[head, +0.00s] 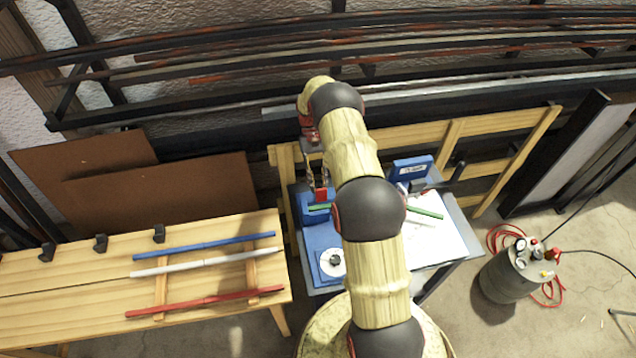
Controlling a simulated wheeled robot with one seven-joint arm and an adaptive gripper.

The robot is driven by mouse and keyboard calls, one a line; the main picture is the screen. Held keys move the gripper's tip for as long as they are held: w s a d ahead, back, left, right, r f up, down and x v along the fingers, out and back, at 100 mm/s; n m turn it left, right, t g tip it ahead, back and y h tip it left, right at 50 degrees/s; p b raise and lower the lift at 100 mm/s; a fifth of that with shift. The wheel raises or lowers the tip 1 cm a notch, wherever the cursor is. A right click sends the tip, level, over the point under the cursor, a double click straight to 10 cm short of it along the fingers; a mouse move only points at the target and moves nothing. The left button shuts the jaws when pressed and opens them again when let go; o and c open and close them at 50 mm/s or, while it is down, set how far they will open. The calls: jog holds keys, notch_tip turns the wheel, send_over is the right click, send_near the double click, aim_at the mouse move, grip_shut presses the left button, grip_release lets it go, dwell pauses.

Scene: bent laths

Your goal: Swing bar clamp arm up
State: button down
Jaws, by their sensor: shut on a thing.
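A small red part (321,194), apparently the end of the bar clamp arm, shows just above the green length. My gripper (318,186) points down at this spot and is shut on the red part. The fingers are small in view, so the exact grip is hard to see. My arm hides the middle of the worktable and the space to the right of the fixture.
Blue, white and red laths lie on the wooden bench (60,285) at left. A grey tank (515,270) with red hose stands on the floor at right.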

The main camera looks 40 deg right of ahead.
jog(key=shift+d, duration=0.3)
jog(key=c, duration=1.7)
grip_release()
jog(key=shift+d, duration=0.1)
jog(key=shift+o, duration=0.2)
jog(key=shift+a, duration=0.2)
